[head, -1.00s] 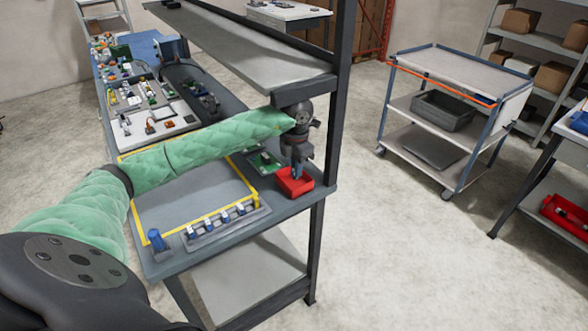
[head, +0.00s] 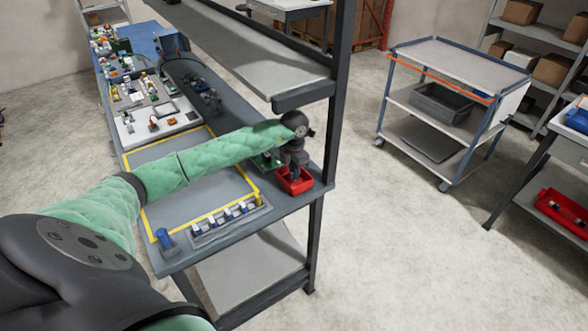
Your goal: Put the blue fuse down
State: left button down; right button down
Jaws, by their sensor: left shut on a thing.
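My left gripper (head: 295,174) points down into a small red bin (head: 297,189) at the right front corner of the workbench. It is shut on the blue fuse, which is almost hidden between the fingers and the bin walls. I cannot tell whether the fuse touches the bin floor. My right gripper is not in view.
A grey rack (head: 228,222) with several blue-and-white pieces lies along the bench's front edge, beside a blue cylinder (head: 164,238) on a small base. A shelf (head: 262,68) and dark upright (head: 330,130) stand close to my left arm. The yellow-framed mat (head: 190,200) is clear.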

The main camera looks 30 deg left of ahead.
pick_arm(q)
jog(key=shift+f, duration=0.2)
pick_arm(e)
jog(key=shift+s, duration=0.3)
pick_arm(q)
jog(key=shift+f, duration=0.15)
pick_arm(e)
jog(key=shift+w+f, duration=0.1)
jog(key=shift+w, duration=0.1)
pick_arm(q)
jog(key=c, duration=1.5)
grip_release()
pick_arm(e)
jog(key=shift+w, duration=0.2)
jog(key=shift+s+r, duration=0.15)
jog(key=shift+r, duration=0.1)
